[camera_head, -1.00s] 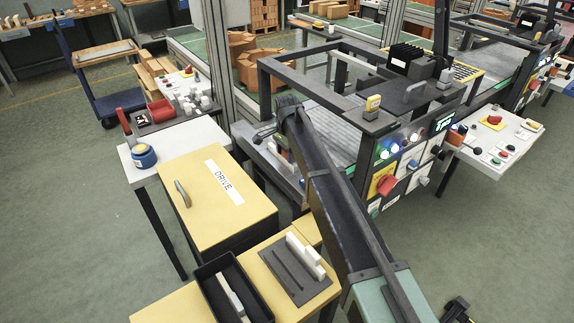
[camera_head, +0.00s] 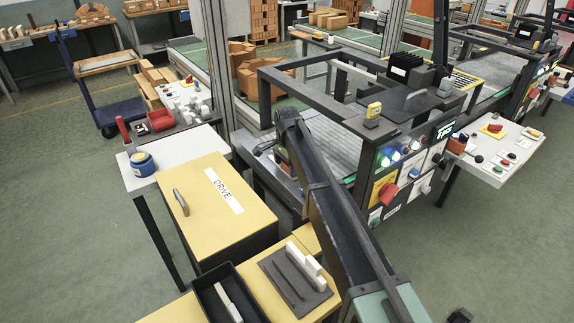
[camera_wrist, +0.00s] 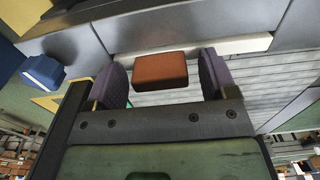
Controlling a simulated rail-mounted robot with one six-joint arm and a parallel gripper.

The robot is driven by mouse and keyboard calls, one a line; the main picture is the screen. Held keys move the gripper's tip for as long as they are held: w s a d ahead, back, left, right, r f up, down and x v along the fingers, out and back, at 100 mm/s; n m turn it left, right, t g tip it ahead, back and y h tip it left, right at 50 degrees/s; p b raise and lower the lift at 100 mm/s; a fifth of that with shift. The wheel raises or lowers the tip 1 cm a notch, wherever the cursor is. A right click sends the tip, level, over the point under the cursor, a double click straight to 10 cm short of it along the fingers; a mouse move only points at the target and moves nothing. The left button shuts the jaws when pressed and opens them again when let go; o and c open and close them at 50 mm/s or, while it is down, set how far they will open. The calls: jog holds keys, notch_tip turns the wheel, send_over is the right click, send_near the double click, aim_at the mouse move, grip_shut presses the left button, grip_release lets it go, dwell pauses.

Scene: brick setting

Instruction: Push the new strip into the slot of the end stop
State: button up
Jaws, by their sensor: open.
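In the wrist view my gripper (camera_wrist: 164,80) is open, with one dark finger at each side. A reddish-brown block (camera_wrist: 160,72) appears between the fingers; I cannot tell whether either finger touches it. A long off-white strip (camera_wrist: 235,45) runs along the edge of a dark grey bar (camera_wrist: 190,22), likely the end stop. The block and right finger partly cover the strip. I cannot tell how deep it sits in the slot. In the head view my arm reaches towards the machine and the gripper is not clearly visible.
In the head view, off-white strips stand on a grey pad (camera_head: 283,287) beside a black bin (camera_head: 205,293) holding another pale strip. A yellow DRIVE box (camera_head: 203,228) is behind them. The machine's dark frame (camera_head: 268,90) surrounds the ribbed bed (camera_head: 335,143).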

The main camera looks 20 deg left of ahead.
notch_tip(320, 180, up, 12)
jog(key=p, duration=1.1)
jog(key=s+d+n, duration=0.2)
jog(key=s+d, duration=0.7)
jog(key=d, duration=0.5)
jog(key=s+d+n, duration=0.2)
jog(key=s+d, duration=0.7)
jog(key=d, duration=0.6)
jog(key=s+d+n, duration=0.3)
jog(key=s+d, duration=0.6)
jog(key=d, duration=0.5)
jog(key=shift+s+d+f, duration=0.15)
jog(key=shift+s+d, duration=0.05)
jog(key=shift+d, duration=0.1)
